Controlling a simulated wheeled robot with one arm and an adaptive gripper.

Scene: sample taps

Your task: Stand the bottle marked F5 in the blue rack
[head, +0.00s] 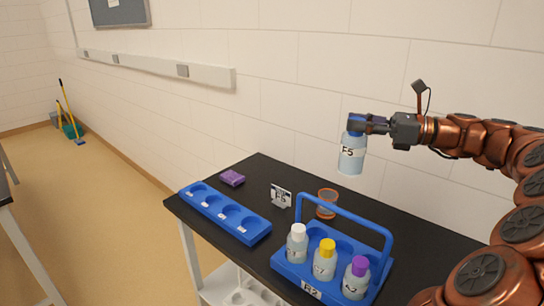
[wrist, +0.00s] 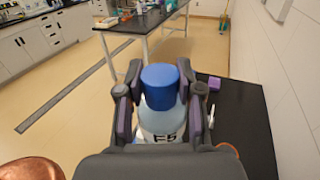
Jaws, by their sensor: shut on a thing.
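My gripper (head: 366,125) is shut on the bottle marked F5 (head: 352,160), by its blue cap. The bottle is clear with pale contents, hangs about upright and is held clear above the black table. In the wrist view its blue cap (wrist: 160,88) sits between the two fingers (wrist: 160,100), and part of the F5 label shows below. A long, low blue rack (head: 251,227) with a row of round wells and small white labels lies at the table's left; its wells look empty. It is below and left of my gripper.
A blue handled carrier (head: 386,236) at the front holds white-, yellow- and purple-capped bottles. Behind it stand an orange-rimmed clear container (head: 327,204) and a small marked card (head: 281,196). A purple block (head: 232,178) lies behind the rack. The wall (head: 300,90) runs behind the table.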

